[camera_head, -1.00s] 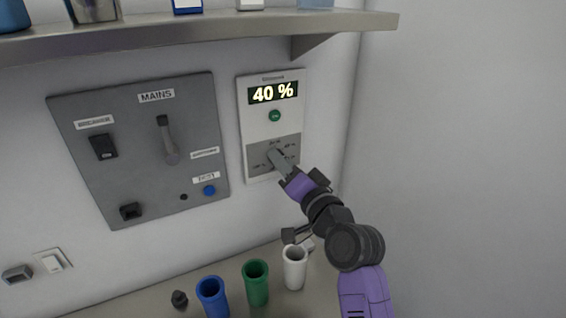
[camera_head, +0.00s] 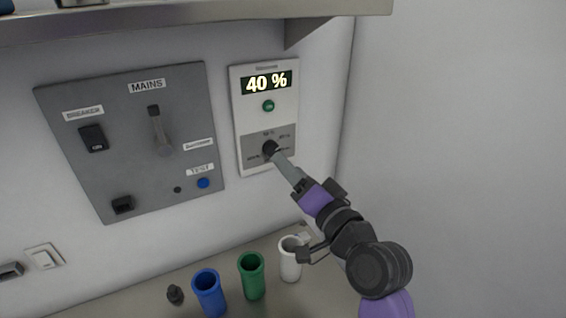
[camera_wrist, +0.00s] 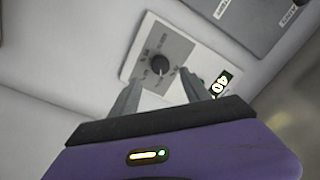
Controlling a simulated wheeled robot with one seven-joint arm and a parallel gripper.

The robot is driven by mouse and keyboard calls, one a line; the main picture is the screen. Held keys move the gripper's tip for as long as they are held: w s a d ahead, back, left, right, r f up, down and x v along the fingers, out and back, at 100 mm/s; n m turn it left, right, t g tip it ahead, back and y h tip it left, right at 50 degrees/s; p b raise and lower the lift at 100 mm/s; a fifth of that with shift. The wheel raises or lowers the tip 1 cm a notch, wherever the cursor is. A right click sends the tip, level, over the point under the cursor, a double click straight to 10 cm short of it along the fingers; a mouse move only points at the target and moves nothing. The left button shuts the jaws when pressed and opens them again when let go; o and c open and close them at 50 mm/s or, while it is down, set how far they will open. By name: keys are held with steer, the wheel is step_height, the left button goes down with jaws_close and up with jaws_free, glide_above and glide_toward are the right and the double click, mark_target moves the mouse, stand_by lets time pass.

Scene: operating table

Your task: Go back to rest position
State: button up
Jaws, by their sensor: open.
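My gripper (camera_head: 284,163) is in front of the white wall unit (camera_head: 251,130), its fingertips near the black dial (camera_head: 270,147). In the wrist view the two fingers of my gripper (camera_wrist: 160,95) are spread apart with nothing between them. The dial (camera_wrist: 160,65) shows beyond the fingertips on a grey panel, clear of both fingers. A green round button (camera_head: 268,106) sits below the display.
A grey MAINS panel (camera_head: 190,110) with a lever and switches is to the left. A shelf (camera_head: 200,27) overhangs above. Blue (camera_head: 210,293), green (camera_head: 252,277) and white (camera_head: 290,260) cups stand on the counter below my arm. The right side is bare wall.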

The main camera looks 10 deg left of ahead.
steer(key=shift+v, duration=0.8)
step_height(320, 180, up, 3)
steer(key=d+t+h, duration=0.1)
steer(key=d+t, duration=0.1)
steer(key=s+d+f+n+t+h, duration=0.1)
steer(key=s+d+f+h, duration=0.2)
steer(key=s+d+f, duration=0.4)
steer(key=s+d+f+t+h, duration=0.2)
steer(key=s+d+f+h, duration=0.15)
steer(key=s+d, duration=0.5)
steer(key=s+d+f+g+h, duration=0.1)
steer(key=s+d+f, duration=0.1)
steer(key=s, duration=0.8)
steer(key=s+d+f+n+g+h, duration=0.1)
steer(key=s+f, duration=0.3)
steer(key=s, duration=0.6)
steer(key=s+d+f+g+h, duration=0.1)
steer(key=s+d+f+g, duration=0.1)
steer(key=s, duration=0.7)
steer(key=shift+s+d+f+n+g, duration=0.3)
steer(key=shift+s+d+f+g, duration=0.1)
steer(key=shift+f+g, duration=0.2)
steer(key=shift+h, duration=0.25)
steer(key=shift+c, duration=0.2)
